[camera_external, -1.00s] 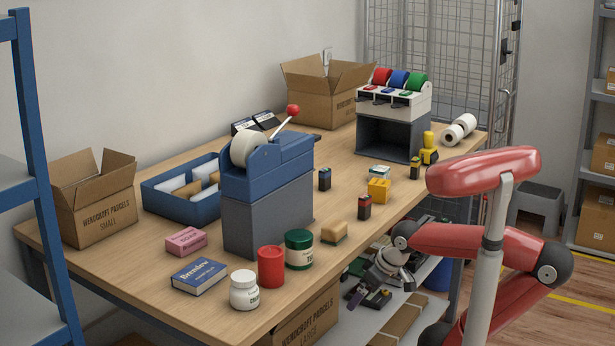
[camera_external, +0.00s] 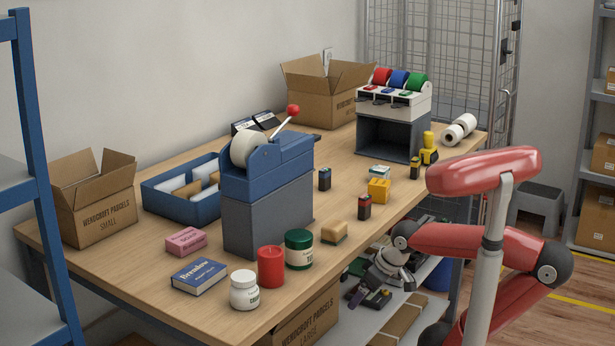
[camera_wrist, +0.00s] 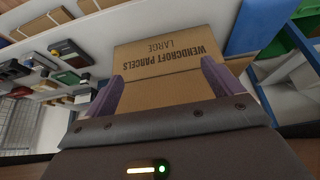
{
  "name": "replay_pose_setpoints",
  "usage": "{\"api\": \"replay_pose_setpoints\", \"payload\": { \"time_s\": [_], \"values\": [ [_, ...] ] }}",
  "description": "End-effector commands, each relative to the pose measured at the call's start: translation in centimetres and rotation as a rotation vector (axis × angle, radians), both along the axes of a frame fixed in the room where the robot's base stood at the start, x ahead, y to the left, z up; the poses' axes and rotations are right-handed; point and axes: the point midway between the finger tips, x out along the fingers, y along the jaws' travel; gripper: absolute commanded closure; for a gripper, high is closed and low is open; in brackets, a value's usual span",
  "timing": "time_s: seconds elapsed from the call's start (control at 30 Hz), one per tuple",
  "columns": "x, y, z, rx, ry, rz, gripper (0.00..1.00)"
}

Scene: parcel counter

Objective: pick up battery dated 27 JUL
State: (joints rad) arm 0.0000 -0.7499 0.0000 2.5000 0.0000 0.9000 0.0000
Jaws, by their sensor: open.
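Three small battery-like blocks stand on the counter in the external view: a black one with a red top (camera_external: 364,207), a dark one with a bluish top (camera_external: 325,179) and a black one with a yellowish top (camera_external: 415,168). Their dates are too small to read, so I cannot tell which says 27 JUL. My gripper (camera_wrist: 160,90) is open, with nothing between its fingers. In the external view it is low beside the counter's front edge, below the top. No battery can be made out in the wrist view.
The large parcel carton (camera_wrist: 165,55) lies ahead in the wrist view; it also shows under the counter (camera_external: 308,322). A yellow block (camera_external: 379,190), a sponge (camera_external: 334,232), a green-lidded jar (camera_external: 299,249) and a blue-grey tape dispenser (camera_external: 268,205) stand near the batteries. The counter edge lies above my gripper.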

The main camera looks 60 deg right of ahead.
Motion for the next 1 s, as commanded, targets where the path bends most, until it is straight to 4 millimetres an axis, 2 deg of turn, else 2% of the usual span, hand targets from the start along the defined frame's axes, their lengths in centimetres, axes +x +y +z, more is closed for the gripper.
{"api": "replay_pose_setpoints", "payload": {
  "time_s": [0.03, 0.23, 0.5, 0.63, 0.77, 0.9, 0.97, 1.0],
  "values": [
    [0.0, 0.0, 0.0, 0.0, 0.0, 0.0, 0.16],
    [0.0, 0.0, 0.0, 0.0, 0.0, 0.0, 0.42],
    [0.0, -0.1, -0.1, 0.0, -0.002, 0.0, 0.42],
    [0.9, -1.4, -1.1, -0.002, -0.03, -0.009, 0.42],
    [2.7, -5.6, -2.6, -0.029, -0.108, -0.033, 0.42],
    [3.8, -12.5, -2.7, -0.116, -0.217, -0.071, 0.42],
    [3.8, -15.9, -2.2, -0.168, -0.259, -0.095, 0.42],
    [3.5, -18.3, -1.8, -0.212, -0.286, -0.113, 0.42]
  ]
}}
